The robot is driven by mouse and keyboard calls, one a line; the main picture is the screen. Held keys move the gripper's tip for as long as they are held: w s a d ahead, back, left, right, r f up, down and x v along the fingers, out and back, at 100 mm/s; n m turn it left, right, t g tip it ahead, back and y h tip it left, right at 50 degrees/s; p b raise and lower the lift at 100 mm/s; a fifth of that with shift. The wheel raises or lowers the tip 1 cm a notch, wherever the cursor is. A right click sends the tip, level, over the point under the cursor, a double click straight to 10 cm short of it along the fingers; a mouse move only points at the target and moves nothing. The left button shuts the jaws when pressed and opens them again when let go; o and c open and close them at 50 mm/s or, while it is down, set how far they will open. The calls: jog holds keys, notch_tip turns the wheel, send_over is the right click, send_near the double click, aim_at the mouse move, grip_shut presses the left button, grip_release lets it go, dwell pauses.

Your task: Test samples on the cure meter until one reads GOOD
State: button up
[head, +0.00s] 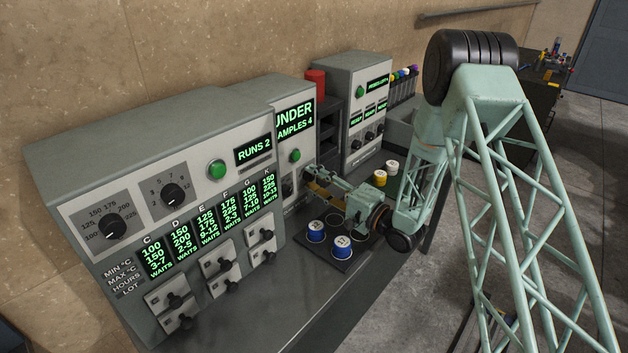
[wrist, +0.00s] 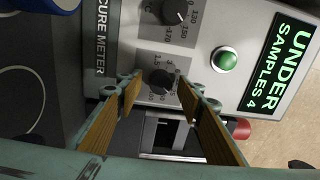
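The cure meter (head: 299,122) stands mid-scene in the head view; its display (wrist: 283,62) reads UNDER, SAMPLES 4, beside a lit green button (wrist: 226,60). My gripper (head: 311,180) is at the lower front of the meter. In the wrist view my gripper (wrist: 158,92) has its wood-coloured fingers apart with nothing between them, facing a knob (wrist: 160,82) and a dark metal-framed opening (wrist: 165,134). I cannot tell what is inside the opening. Two blue sample pots (head: 316,232) and (head: 342,247) stand on a dark ringed tray (head: 338,266).
A large console (head: 150,150) with a RUNS 2 display (head: 254,150) fills the left. A yellow pot (head: 380,178) and a white-topped pot (head: 391,168) stand beyond my wrist. Another lit cabinet (head: 345,75) and a red cylinder (head: 316,82) are behind. The bench front (head: 290,310) is clear.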

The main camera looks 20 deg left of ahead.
jog(key=v, duration=1.1)
jog(key=shift+s+d, duration=0.2)
jog(key=shift+d, duration=0.2)
jog(key=shift+c, duration=0.6)
